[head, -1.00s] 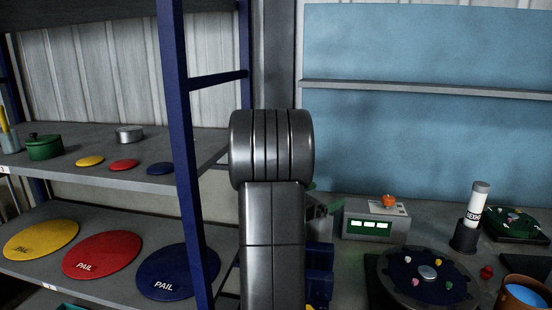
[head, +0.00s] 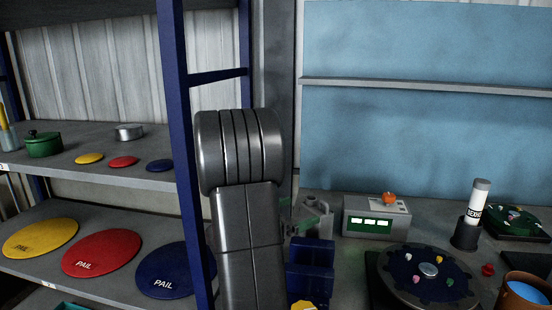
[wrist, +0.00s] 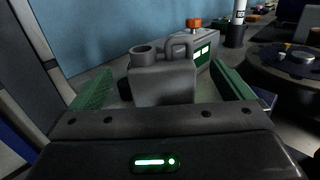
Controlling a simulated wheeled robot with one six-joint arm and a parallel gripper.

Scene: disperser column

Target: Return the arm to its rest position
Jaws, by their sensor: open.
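My arm (head: 240,160) stands upright in the head view, in front of the blue shelf post. My gripper (wrist: 165,88) is open in the wrist view, with a green finger on each side. A grey can (wrist: 163,82) with a round spout and a loop handle shows between and beyond the fingers. I cannot tell whether the fingers touch it. In the head view, grey and green shapes (head: 310,213) show just right of my arm, where the gripper and can are hard to tell apart.
A grey box with a green display (head: 376,218) and an orange knob stands on the bench. Right of it are a round dark turntable (head: 428,275), a white-topped cylinder (head: 473,212) and a blue-filled pot (head: 524,294). Left are shelves with a red PAIL disc (head: 102,254) and other lids.

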